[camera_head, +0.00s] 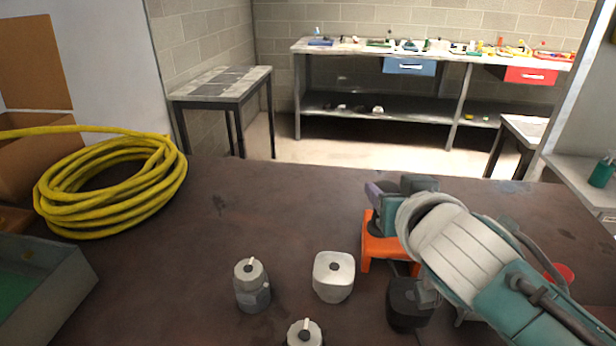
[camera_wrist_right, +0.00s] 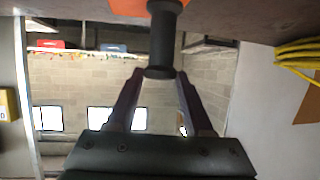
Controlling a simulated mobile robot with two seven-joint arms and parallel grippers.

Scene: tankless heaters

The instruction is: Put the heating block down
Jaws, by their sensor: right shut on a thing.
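My right gripper (camera_head: 376,192) is at the orange stand (camera_head: 385,250), right of the middle of the table in the head view. In the right wrist view, my right gripper (camera_wrist_right: 155,82) has its two long fingers shut on a dark cylinder with a wider end, which looks like the heating block (camera_wrist_right: 164,40). The orange stand shows at the top edge (camera_wrist_right: 130,8) of that view, right by the block's far end. I cannot tell whether the block touches the stand. My forearm hides part of this area in the head view. My left gripper is out of view.
Grey cylindrical parts stand in front: one with a knob (camera_head: 252,285), a white-topped one (camera_head: 333,276) and another at the bottom edge (camera_head: 305,334). A black part (camera_head: 407,304) is below my right arm. A yellow hose coil (camera_head: 110,185) lies left. The table's middle is clear.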

